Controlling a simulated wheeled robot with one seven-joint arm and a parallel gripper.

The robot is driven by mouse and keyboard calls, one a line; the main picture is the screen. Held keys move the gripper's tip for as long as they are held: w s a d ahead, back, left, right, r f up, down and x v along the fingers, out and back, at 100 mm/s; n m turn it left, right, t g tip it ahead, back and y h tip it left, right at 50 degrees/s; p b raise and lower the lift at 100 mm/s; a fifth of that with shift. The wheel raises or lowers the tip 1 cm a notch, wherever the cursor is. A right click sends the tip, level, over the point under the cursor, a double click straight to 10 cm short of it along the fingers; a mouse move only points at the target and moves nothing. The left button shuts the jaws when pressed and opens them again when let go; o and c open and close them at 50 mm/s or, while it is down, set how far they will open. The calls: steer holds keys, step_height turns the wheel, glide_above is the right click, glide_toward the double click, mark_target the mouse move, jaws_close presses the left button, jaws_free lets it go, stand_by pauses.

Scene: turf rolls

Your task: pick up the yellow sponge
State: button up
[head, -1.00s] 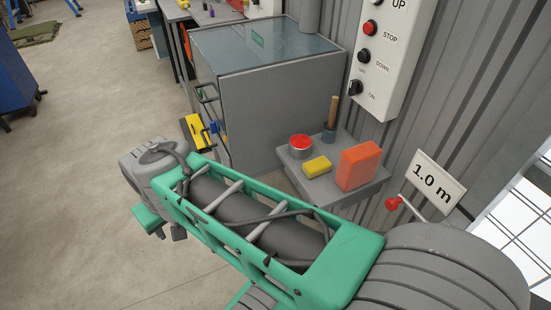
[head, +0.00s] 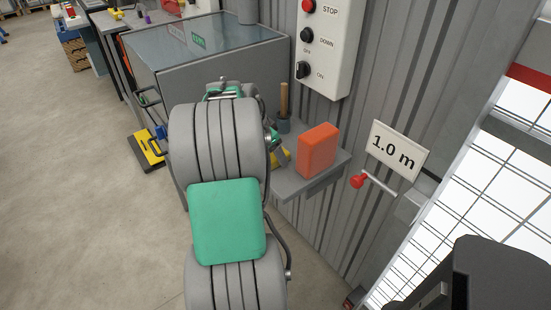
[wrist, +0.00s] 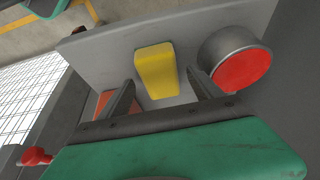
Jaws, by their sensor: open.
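The yellow sponge (wrist: 156,70) lies on a small grey shelf (wrist: 100,52) in the wrist view. In the head view only a yellow sliver of the sponge (head: 286,158) shows beside my arm, which hides the rest. My gripper (wrist: 161,82) is open and empty in the wrist view. Its two dark fingers point toward the sponge, one on each side of it in the picture. The sponge appears beyond the fingertips, and I cannot tell how far. My gripper's fingers are not clear in the head view.
A round tin with a red top (wrist: 240,68) stands close to the right finger in the wrist view. An orange block (head: 318,149) stands on the shelf, near the left finger. A brush with a wooden handle (head: 284,99), a grey cabinet (head: 165,90) and a ribbed wall (head: 345,120) are close by.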

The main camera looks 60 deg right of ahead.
steer(key=shift+s+d+f, duration=0.1)
steer(key=shift+d+f, duration=0.1)
steer(key=shift+f, duration=0.3)
steer(key=c, duration=1.4)
steer(key=shift+c, duration=0.2)
steer(key=shift+r, duration=0.15)
steer(key=shift+r, duration=0.2)
step_height(320, 180, up, 3)
steer(key=shift+f, duration=0.2)
steer(key=s+a+r, duration=0.8)
steer(key=a+r, duration=0.1)
steer(key=a, duration=0.2)
steer(key=shift+a+r, duration=0.35)
steer(key=shift+r, duration=0.05)
